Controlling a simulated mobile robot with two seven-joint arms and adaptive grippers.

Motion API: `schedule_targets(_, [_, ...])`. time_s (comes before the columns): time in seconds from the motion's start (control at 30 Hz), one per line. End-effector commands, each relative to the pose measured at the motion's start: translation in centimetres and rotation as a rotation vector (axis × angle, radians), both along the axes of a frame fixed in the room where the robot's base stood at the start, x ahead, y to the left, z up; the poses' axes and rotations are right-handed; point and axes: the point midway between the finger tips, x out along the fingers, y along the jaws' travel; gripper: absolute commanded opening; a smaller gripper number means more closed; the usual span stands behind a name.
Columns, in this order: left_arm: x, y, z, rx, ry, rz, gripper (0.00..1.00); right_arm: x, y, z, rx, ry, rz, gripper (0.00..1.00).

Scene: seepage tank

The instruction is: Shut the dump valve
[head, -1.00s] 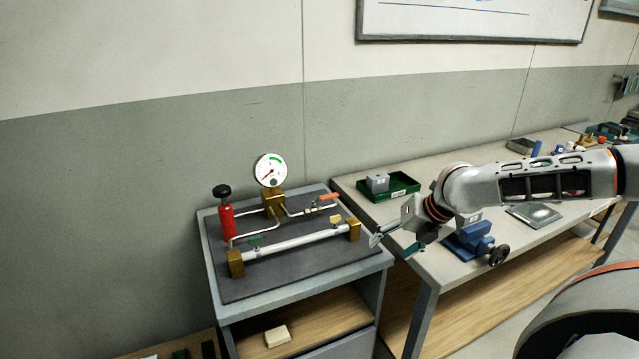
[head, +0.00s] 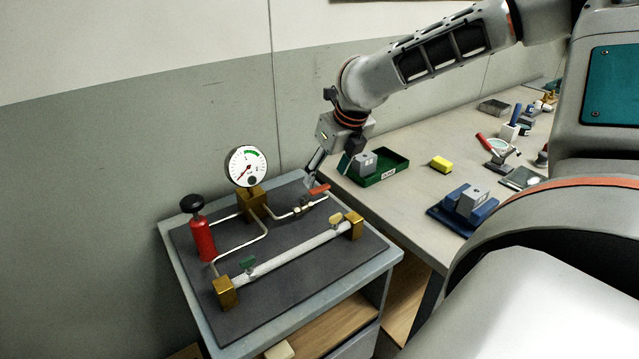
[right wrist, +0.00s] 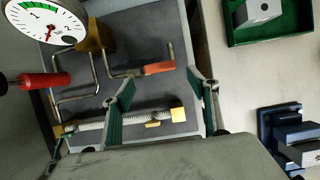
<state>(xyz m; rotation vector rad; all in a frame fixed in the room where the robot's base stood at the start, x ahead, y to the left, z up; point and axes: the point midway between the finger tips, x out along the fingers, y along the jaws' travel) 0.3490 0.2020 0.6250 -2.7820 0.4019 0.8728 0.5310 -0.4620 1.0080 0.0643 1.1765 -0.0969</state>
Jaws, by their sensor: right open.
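The rig is a dark board (head: 300,270) with pipes, on a small grey stand. The likely dump valve is the one with an orange lever (head: 320,189), at the pipe's right end. The lever lies roughly along its pipe and also shows in the right wrist view (right wrist: 158,68). My right gripper (head: 325,174) is open and empty, just above and behind the lever. In the right wrist view its fingers (right wrist: 162,82) stand apart, with the lever beyond and between their tips; no contact shows. My left gripper is not in view.
A gauge (head: 246,166) and a red hand pump (head: 202,236) stand at the board's left. A clear tube (head: 295,249) with green (head: 247,263) and yellow (head: 336,218) handles lies in front. A green tray (head: 385,172) and blue vise (head: 450,215) are on the right-hand bench.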

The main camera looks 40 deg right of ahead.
Motion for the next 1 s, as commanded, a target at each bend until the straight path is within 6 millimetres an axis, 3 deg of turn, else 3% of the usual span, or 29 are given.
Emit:
schedule_targets(0.03, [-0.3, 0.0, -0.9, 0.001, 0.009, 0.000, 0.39, 0.3, -0.1, -1.3, -0.001, 0.005, -0.001, 0.59])
schedule_targets(0.23, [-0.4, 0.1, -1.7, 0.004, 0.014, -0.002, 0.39, 1.3, -0.2, -3.4, -0.001, 0.002, 0.000, 0.59])
schedule_targets(0.63, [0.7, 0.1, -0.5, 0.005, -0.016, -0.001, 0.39, 1.7, -0.2, -4.0, 0.001, -0.002, -0.002, 0.59])
schedule_targets(0.67, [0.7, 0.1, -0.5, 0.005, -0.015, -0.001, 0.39, 1.7, -0.2, -4.0, 0.001, -0.002, -0.002, 0.56])
schedule_targets(0.87, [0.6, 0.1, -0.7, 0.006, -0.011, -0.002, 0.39, 1.7, -0.2, -4.0, 0.000, -0.002, -0.001, 0.04])
schedule_targets(1.0, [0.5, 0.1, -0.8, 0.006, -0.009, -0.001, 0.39, 1.7, -0.2, -4.0, 0.001, -0.001, -0.002, 0.03])
